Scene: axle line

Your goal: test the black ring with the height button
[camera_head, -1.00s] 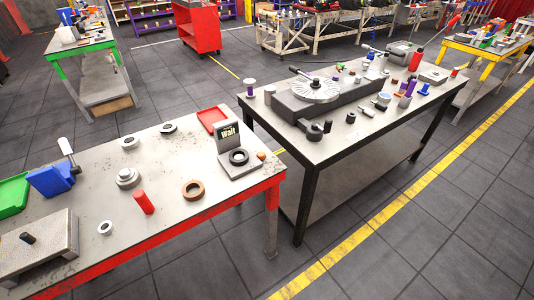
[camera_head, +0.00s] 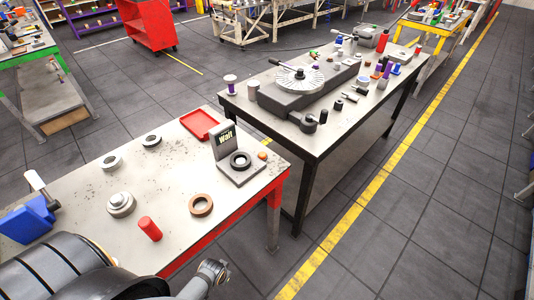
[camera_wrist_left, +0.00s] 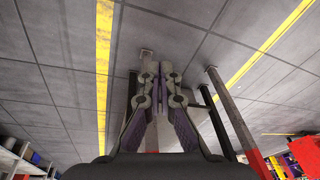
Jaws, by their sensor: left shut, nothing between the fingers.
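The black ring (camera_head: 240,167) lies flat on the grey base of a small tester (camera_head: 224,139), near the right end of the red-edged table. The tester's upright screen reads "Wait". An orange-brown round button (camera_head: 263,155) is at the base's right edge; I cannot read any label on it. My left gripper (camera_wrist_left: 159,72) is shut and empty in the left wrist view, with floor and table legs beyond it. Part of my arm fills the lower left of the head view; I cannot make out the fingertips there. My right gripper is not in view.
On the red-edged table (camera_head: 90,185) are a red tray (camera_head: 200,125), a brown ring (camera_head: 201,206), a red cylinder (camera_head: 149,229), grey rings, a stepped metal part (camera_head: 121,204) and a blue bin (camera_head: 27,222). A dark-legged table with a dial device stands behind right.

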